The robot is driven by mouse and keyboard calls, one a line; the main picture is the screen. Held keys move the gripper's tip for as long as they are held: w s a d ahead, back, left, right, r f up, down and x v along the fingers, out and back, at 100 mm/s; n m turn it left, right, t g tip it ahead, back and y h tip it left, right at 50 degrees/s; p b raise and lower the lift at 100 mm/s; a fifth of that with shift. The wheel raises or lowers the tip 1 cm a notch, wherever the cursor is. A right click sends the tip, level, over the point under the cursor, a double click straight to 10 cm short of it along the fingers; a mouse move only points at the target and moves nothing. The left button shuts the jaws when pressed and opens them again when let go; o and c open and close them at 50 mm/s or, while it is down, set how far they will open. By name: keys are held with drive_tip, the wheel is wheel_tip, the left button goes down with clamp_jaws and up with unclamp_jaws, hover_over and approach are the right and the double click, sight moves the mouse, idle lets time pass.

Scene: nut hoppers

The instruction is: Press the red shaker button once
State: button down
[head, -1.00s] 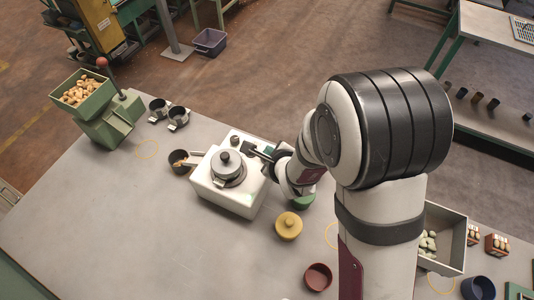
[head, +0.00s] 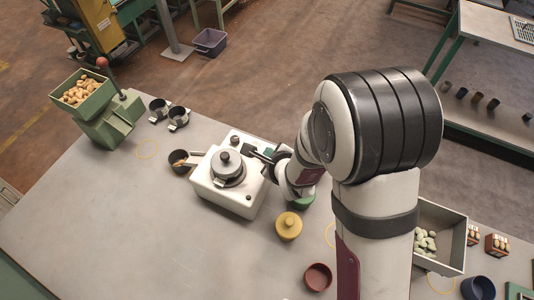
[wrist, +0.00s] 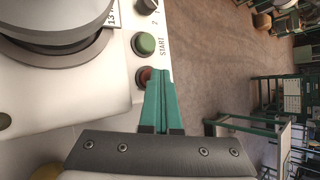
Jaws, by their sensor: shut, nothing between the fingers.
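The red button (wrist: 145,75) is on the edge panel of the white shaker machine (head: 234,201), below a green button (wrist: 144,44) beside the word START in the wrist view. My gripper (wrist: 158,73) is shut and empty, its teal fingertips right at the red button and covering part of it. I cannot tell whether the tips touch it or whether it is pushed in. In the head view my gripper (head: 254,151) is at the machine's back right edge, and the red button cannot be made out. A lidded metal pot (head: 228,167) sits on the machine.
A black knob (wrist: 148,7) is beyond the green button. A green hopper of nuts (head: 85,92) stands at the left. The table's front left is clear.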

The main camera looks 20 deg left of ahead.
drive_tip(key=shift+r, duration=0.9)
drive_tip(key=shift+r, duration=2.5)
drive_tip(key=shift+d, duration=0.1)
